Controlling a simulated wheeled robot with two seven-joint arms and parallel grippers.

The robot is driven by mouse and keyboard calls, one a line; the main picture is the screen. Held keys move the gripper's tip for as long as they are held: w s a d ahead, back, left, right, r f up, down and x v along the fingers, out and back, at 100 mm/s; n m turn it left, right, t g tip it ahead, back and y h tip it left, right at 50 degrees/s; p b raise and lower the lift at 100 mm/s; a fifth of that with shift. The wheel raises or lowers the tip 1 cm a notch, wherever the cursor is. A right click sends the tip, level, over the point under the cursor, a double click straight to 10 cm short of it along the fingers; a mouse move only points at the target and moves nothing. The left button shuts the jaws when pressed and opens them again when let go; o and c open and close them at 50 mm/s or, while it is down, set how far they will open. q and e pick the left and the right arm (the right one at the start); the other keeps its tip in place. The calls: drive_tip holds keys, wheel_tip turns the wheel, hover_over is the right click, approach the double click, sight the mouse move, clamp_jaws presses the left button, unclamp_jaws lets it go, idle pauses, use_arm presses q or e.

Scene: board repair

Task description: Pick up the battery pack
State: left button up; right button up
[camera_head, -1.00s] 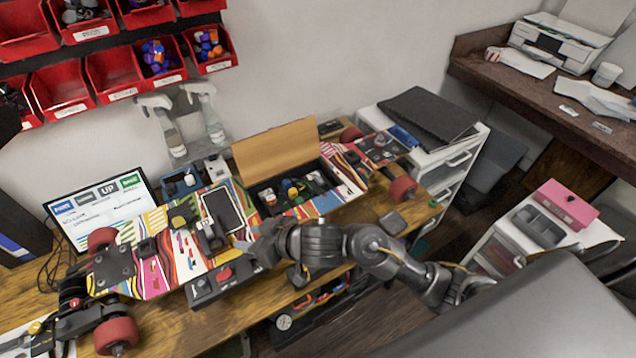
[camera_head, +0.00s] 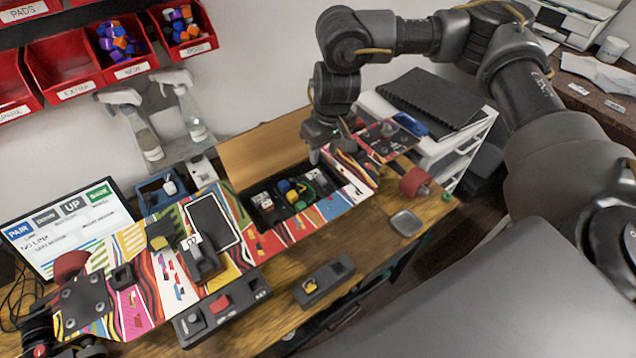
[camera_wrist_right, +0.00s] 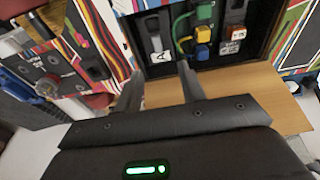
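My right gripper (camera_head: 318,148) points down above the far right part of the open compartment in the colourful skateboard deck (camera_head: 135,240). In the right wrist view its two fingers (camera_wrist_right: 160,90) are apart with nothing between them. The compartment (camera_wrist_right: 262,60) holds a dark module with a white label marked A (camera_wrist_right: 158,45), just beyond the fingers, and yellow, blue, green and orange parts. I cannot tell for sure which module is the battery pack. My left gripper is not in view.
The tan lid (camera_head: 262,150) stands open behind the compartment. A box with a red button (camera_head: 220,305) and a small dark box (camera_head: 325,280) lie at the table front. A monitor (camera_head: 65,225) stands left, spray bottles (camera_head: 190,115) behind. A grey dish (camera_head: 407,223) is at right.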

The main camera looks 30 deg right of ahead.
hover_over(321, 178)
drive_tip(key=f, duration=0.5)
drive_tip(key=shift+s+f, duration=0.25)
drive_tip(key=shift+s, duration=0.15)
drive_tip(key=shift+w+d+f+b, duration=0.1)
drive_tip(key=shift+w+f+b, duration=0.1)
drive_tip(key=shift+f, duration=1.1)
drive_tip(key=shift+w+f+b, duration=0.1)
drive_tip(key=shift+f+b, duration=0.1)
drive_tip(key=shift+f, duration=1.1)
drive_tip(key=shift+c, duration=0.3)
drive_tip(key=shift+r, duration=0.1)
clamp_jaws()
